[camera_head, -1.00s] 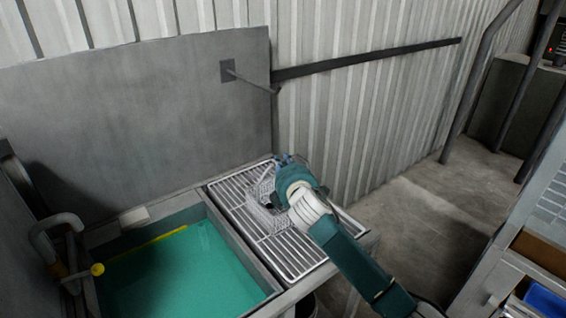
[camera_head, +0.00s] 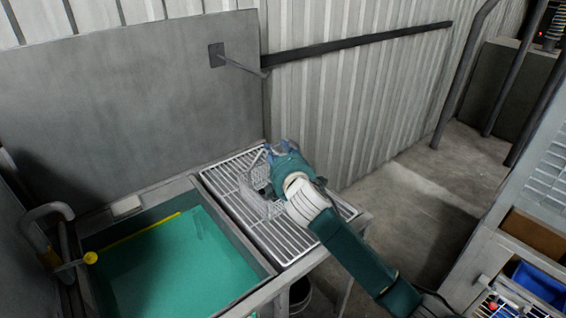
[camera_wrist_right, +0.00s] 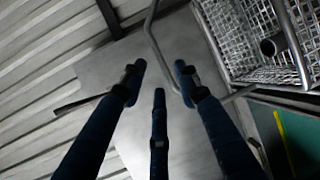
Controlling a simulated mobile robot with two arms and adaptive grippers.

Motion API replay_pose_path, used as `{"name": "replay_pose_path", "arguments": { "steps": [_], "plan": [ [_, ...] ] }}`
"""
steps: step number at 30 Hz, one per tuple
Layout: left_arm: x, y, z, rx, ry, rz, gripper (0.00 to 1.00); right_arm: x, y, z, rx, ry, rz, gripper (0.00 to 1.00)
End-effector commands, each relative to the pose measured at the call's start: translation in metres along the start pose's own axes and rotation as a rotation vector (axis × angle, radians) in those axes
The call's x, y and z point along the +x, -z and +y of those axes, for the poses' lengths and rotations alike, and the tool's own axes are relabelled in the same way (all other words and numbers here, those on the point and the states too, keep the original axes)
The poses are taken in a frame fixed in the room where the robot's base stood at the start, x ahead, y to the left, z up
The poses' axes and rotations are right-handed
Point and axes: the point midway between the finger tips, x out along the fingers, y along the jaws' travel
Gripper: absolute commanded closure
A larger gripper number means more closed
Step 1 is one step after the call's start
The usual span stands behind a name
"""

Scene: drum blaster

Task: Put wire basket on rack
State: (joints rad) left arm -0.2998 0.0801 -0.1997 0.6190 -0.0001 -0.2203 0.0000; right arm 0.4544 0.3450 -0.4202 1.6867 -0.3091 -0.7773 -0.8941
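The wire basket (camera_head: 258,203), a silvery mesh box with a thin handle, is over the slatted metal rack (camera_head: 292,247) beside the tank and appears to sit on it. My right gripper (camera_head: 278,152) is at the basket's upper right side in the head view and partly hides it. In the right wrist view, my right gripper's three dark fingers (camera_wrist_right: 158,78) are spread apart. The basket (camera_wrist_right: 243,40) is right of them there, with a dark tube end inside. A bent rod, apparently its handle, runs behind the fingers, close to the right fingertip. My left gripper is not in view.
A tank of green liquid (camera_head: 185,270) with a yellow strip adjoins the rack on the left. A grey panel (camera_head: 130,110) and corrugated wall (camera_head: 360,110) stand behind. A shelf with a blue bin (camera_head: 540,284) is at lower right. Floor between is clear.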

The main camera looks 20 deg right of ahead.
Motion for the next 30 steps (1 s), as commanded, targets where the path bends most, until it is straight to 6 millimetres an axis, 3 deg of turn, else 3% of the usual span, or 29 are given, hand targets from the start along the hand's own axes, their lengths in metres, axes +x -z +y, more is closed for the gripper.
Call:
{"name": "replay_pose_path", "arguments": {
  "steps": [6, 12, 30],
  "plan": [
    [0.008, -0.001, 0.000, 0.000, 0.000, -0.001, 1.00, -0.047, 0.000, -0.002, 0.000, -0.001, 0.002, 0.68],
    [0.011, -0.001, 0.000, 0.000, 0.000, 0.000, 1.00, -0.073, 0.000, -0.001, 0.000, 0.000, 0.000, 0.68],
    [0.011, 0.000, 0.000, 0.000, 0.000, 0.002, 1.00, -0.080, 0.000, 0.000, 0.000, 0.000, 0.000, 0.68]
  ]
}}
